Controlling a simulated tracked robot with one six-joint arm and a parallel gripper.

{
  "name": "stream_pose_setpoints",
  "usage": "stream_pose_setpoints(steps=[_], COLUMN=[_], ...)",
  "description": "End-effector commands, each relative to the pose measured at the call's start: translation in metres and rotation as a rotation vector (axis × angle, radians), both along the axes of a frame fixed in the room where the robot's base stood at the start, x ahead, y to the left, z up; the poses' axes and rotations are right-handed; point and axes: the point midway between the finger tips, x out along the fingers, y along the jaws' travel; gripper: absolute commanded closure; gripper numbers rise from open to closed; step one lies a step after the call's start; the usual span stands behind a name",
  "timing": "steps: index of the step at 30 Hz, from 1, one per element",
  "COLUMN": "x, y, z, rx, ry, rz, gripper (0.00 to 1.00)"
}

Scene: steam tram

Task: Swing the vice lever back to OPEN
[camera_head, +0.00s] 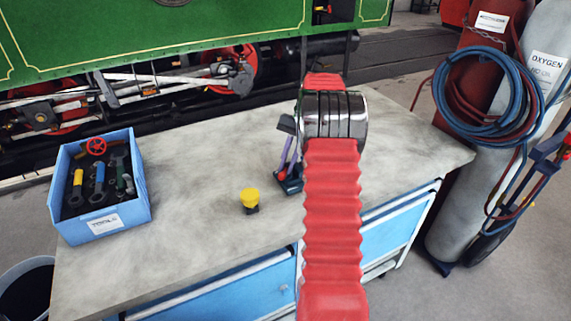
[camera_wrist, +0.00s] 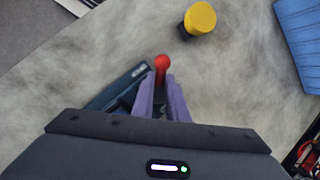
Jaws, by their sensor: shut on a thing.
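The vice (camera_head: 291,187) is a small dark blue block on the grey workbench, partly hidden behind my red arm in the head view. In the wrist view the vice (camera_wrist: 122,88) shows left of my fingers, its label too small to read. The vice lever ends in a red ball (camera_wrist: 162,62), which shows just beyond my purple fingertips. My gripper (camera_wrist: 162,85) is shut on the lever below the ball. In the head view my gripper (camera_head: 289,160) is seen from the side, reaching down to the vice. The rest of the lever is hidden.
A yellow-topped button or knob (camera_head: 250,196) stands on the workbench (camera_head: 190,190) left of the vice. A blue tool box (camera_head: 105,222) holds several tools at the bench's left end. Gas cylinders (camera_head: 535,90) with hoses stand beyond the right end. Bench surface between is clear.

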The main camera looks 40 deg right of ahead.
Motion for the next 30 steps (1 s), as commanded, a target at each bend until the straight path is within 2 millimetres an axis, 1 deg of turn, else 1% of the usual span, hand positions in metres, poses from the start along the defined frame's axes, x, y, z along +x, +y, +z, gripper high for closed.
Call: stream_pose_setpoints(steps=[1,8,19,20,27,30], x=[0.0002,0.0,0.0,0.0001,0.0002,0.0005], y=[-0.0064,-0.0067,-0.0065,-0.0065,-0.0046,-0.0036], z=[-0.0029,-0.002,-0.0013,-0.0013,-0.0009,-0.0005], rx=[-0.015,-0.016,-0.017,-0.017,-0.013,-0.011], ry=[-0.004,-0.004,-0.005,-0.005,-0.004,-0.004], rz=[0.014,0.07,0.077,0.077,0.077,0.078], gripper=[1.0,1.0,1.0,0.86,0.69,0.68])
